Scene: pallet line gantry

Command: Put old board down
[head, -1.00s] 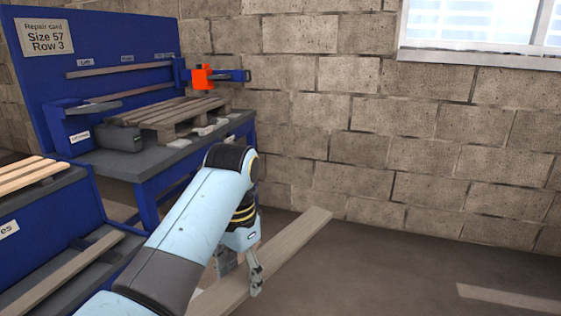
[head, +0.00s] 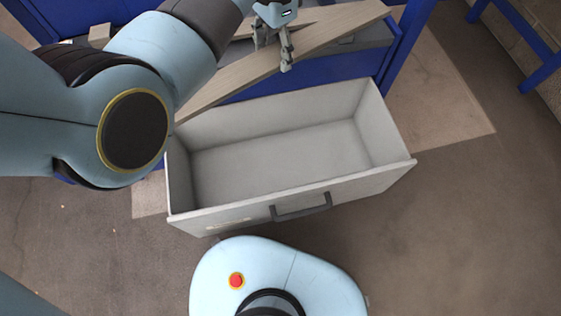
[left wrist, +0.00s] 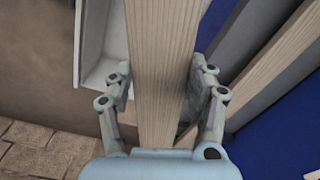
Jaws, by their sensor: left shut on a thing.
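My left gripper (head: 273,45) is shut on the old board (head: 235,80), a long grey-brown plank. In the head view the board slants from lower left to upper right, in front of the blue cabinet and across the back of the open drawer (head: 290,205). In the left wrist view the board (left wrist: 162,60) runs lengthwise between the two fingers of the gripper (left wrist: 162,92). The drawer is a pale grey box and its visible inside is empty. My right gripper is not in view.
The blue cabinet (head: 300,90) stands behind the drawer, with another board (head: 310,17) on it. A blue frame leg (head: 520,45) is at upper right. Bare floor (head: 460,210) lies right of the drawer. My own base is in front of the drawer.

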